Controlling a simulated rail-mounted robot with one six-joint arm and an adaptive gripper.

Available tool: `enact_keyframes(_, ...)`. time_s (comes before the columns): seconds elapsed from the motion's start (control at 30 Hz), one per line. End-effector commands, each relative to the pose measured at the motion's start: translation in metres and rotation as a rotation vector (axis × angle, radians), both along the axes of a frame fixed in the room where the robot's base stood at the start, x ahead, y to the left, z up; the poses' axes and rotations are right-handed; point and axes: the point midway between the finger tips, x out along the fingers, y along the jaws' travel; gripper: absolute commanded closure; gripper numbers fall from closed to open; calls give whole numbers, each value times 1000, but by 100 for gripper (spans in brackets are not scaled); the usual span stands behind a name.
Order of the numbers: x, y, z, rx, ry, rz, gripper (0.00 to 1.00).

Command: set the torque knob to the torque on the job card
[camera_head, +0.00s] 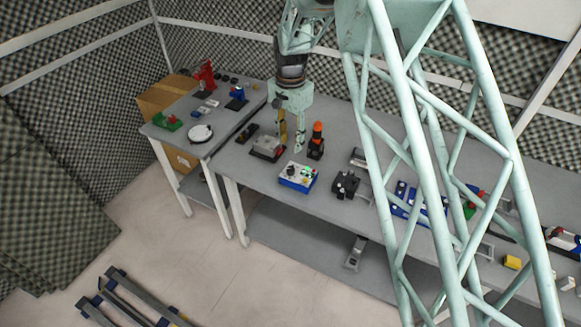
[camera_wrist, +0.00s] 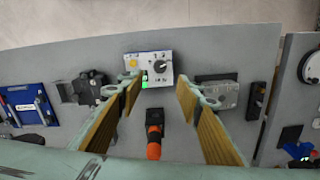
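A blue and white control box (camera_head: 298,177) stands near the front edge of the table. It carries a dark knob, green parts and a yellow part. In the wrist view the box top (camera_wrist: 150,70) shows at the upper middle, with the black round knob (camera_wrist: 161,66) on its right side. The knob's marks are too small to read. My gripper (camera_head: 291,146) hangs over the table behind the box, apart from it. In the wrist view my gripper (camera_wrist: 158,95) has its two fingers wide apart with nothing between them. I cannot make out a job card.
An orange-topped black tool (camera_head: 317,140) stands right of my gripper, upright. A grey device (camera_head: 267,147) sits left of it. Black blocks (camera_head: 345,184) and a blue tray (camera_head: 408,203) lie to the right. A side table (camera_head: 170,138) with several items adjoins at left.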

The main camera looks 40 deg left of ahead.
Motion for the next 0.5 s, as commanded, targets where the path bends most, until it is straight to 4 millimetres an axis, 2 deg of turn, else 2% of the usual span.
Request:
enact_keyframes(0.27,0,0,-20,-1,0,0,67)
enact_keyframes(0.5,0,0,-48,-1,1,0,67)
